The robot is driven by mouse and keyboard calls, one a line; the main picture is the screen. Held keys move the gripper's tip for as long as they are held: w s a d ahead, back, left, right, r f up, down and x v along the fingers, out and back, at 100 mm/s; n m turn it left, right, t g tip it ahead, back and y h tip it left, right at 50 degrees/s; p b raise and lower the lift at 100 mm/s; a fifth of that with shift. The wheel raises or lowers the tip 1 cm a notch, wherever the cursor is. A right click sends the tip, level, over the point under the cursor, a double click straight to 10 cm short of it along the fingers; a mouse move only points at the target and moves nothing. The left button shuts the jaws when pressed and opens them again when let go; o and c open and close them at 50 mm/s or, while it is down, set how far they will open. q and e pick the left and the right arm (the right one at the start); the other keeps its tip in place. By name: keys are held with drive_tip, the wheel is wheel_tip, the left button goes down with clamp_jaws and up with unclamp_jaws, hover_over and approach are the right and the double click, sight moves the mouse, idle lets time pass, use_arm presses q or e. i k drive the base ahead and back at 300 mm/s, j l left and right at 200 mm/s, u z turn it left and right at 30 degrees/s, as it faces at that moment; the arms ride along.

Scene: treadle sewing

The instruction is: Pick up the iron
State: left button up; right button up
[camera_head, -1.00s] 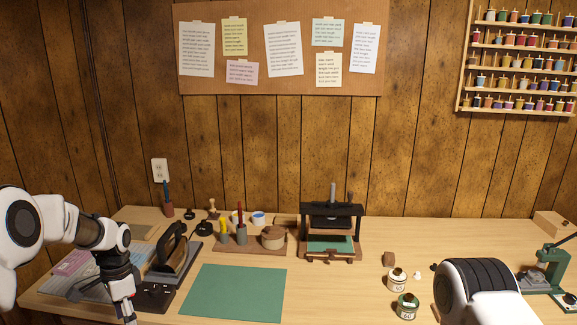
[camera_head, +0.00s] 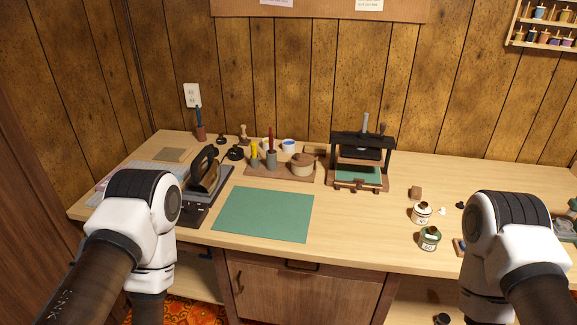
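The iron (camera_head: 207,168) is dark with a looped handle and a brownish-gold side face. It stands tilted up on a dark stand (camera_head: 199,207) at the left part of the bench, behind my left arm in the picture. My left arm shows at the lower left, in front of the bench edge. Its gripper is out of the picture or hidden below. My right arm shows at the lower right, and its gripper is out of the picture too. Nothing visible touches the iron.
A green mat (camera_head: 262,214) lies right of the iron, clear on top. A tool holder (camera_head: 281,170), black stamps and a small press (camera_head: 361,172) stand behind. Two labelled jars (camera_head: 429,238) stand at the right. The bench (camera_head: 345,225) has free room in the middle.

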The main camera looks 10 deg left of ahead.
sight(204, 179)
drive_tip(key=u, duration=0.8)
